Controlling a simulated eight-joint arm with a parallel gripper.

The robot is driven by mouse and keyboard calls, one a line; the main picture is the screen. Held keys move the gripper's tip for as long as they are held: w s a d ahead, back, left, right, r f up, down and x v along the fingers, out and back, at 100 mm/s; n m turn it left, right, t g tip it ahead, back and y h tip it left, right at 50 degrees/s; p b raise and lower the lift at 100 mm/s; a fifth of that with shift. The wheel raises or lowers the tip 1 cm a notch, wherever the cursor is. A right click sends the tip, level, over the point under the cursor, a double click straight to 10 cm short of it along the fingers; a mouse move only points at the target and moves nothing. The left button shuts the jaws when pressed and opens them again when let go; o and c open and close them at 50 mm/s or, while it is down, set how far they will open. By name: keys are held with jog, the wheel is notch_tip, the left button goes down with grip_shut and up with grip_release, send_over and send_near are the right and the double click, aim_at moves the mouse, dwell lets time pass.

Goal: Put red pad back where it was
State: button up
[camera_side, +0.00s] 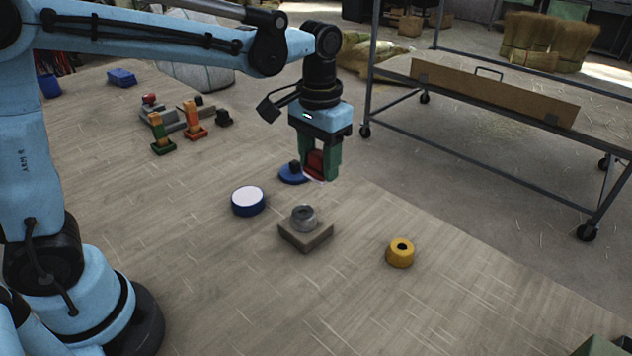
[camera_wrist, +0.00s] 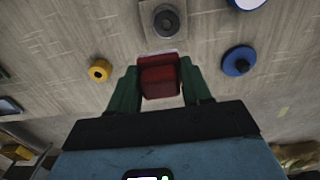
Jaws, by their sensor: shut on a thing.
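The red pad (camera_side: 316,162) is held between the green fingers of my gripper (camera_side: 320,168), above the far part of the wooden table (camera_side: 400,320). The wrist view shows the red pad (camera_wrist: 159,78) between both fingers of my gripper (camera_wrist: 160,84), with a pale strip along its edge. In the side view a finger partly covers the pad. The pad appears raised off the table, though its exact height is hard to tell.
A grey ring on a square block (camera_side: 305,236), a white-topped blue disc (camera_side: 248,201), a blue disc with a black knob (camera_side: 291,174) and a yellow roll (camera_side: 400,253) stand nearby. Orange and green clamps (camera_side: 193,122) stand back left. The front table area is clear.

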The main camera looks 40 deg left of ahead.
jog(key=w+d+f, duration=0.3)
jog(key=d, duration=0.7)
send_over(358, 209)
notch_tip(358, 209, down, 6)
jog(key=shift+s+f, duration=0.1)
jog(key=shift+f, duration=2.2)
jog(key=shift+f, duration=0.1)
jog(key=o, duration=1.1)
